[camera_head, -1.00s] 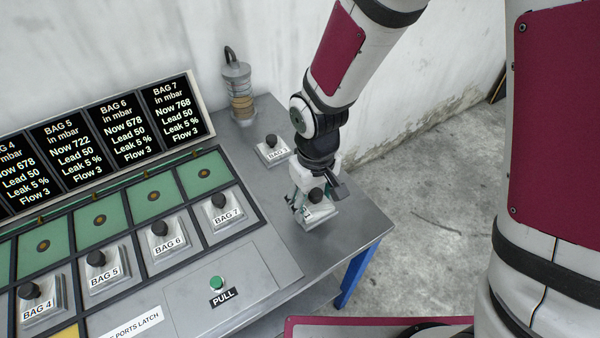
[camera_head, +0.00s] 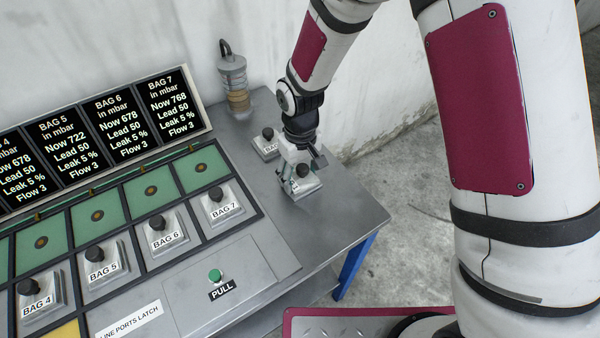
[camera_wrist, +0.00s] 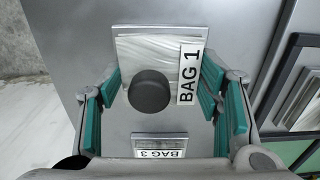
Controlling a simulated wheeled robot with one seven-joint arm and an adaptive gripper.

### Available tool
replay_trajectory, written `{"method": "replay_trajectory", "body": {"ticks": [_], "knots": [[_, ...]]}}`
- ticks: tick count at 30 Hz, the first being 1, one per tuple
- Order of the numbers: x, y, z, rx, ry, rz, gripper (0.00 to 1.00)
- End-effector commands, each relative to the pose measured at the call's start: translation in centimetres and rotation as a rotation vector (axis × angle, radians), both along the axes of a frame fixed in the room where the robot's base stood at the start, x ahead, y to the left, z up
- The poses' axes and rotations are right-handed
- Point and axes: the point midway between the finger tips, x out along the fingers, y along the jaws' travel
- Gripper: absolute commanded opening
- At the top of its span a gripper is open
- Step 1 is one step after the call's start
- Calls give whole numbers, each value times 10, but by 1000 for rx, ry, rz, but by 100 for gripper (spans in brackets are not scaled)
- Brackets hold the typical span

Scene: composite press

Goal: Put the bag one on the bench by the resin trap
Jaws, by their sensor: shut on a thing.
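Bag one (camera_wrist: 150,50) is a pale square pack with a black knob and a "BAG 1" label. My gripper (camera_head: 298,180) is shut on it, with teal finger pads on either side in the wrist view (camera_wrist: 165,88). In the head view, bag one (camera_head: 308,187) is partly hidden by the fingers. It is low over the bench (camera_head: 345,215), and I cannot tell whether it touches. The resin trap (camera_head: 235,85), a grey cylinder with an amber lower part and a black hose, stands at the back of the bench.
Bag three (camera_wrist: 160,142) lies just behind bag one; it is also partly visible in the head view (camera_head: 265,147), near the trap. Left is the port panel with bags 4, 5, 6 and 7 (camera_head: 222,205) and display screens (camera_head: 120,125). The bench's front right is clear.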

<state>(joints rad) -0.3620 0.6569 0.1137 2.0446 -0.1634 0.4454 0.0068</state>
Motion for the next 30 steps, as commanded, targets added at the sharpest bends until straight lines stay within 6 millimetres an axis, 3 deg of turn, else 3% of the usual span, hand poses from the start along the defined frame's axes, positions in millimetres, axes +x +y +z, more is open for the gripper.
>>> {"method": "replay_trajectory", "body": {"ticks": [5, 6, 9, 20, 25, 30], "knots": [[0, 0, -3, 0, 0, 0, 24], [0, 0, -3, 0, 0, 0, 61], [0, 0, -3, 0, 0, 0, 79], [0, 0, 0, 0, 0, 0, 79], [1, 0, 20, 1, -4, 0, 79], [1, 0, 56, 3, -6, -1, 79]]}}
